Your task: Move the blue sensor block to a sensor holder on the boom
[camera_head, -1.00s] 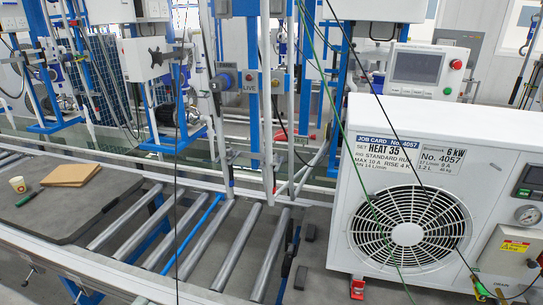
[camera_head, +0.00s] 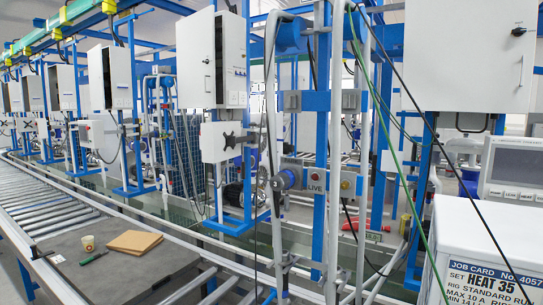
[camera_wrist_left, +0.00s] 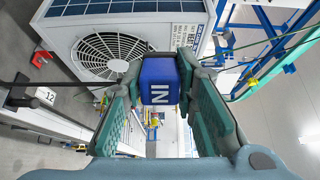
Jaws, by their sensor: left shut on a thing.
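The blue sensor block (camera_wrist_left: 159,82) shows in the left wrist view, with white "IN" lettering on its face. My left gripper (camera_wrist_left: 160,68) is shut on it, with one green finger on each side. The block is held in the air, with the white fan unit behind it. In the head view a blue crossbar (camera_head: 321,101) on an upright carries a grey clamp-like piece on each side; I cannot tell for sure whether these are the sensor holders. Neither gripper shows in the head view.
The white unit with a job card (camera_head: 490,262) stands at the lower right. White pipes and green and black cables (camera_head: 385,120) hang near the crossbar.

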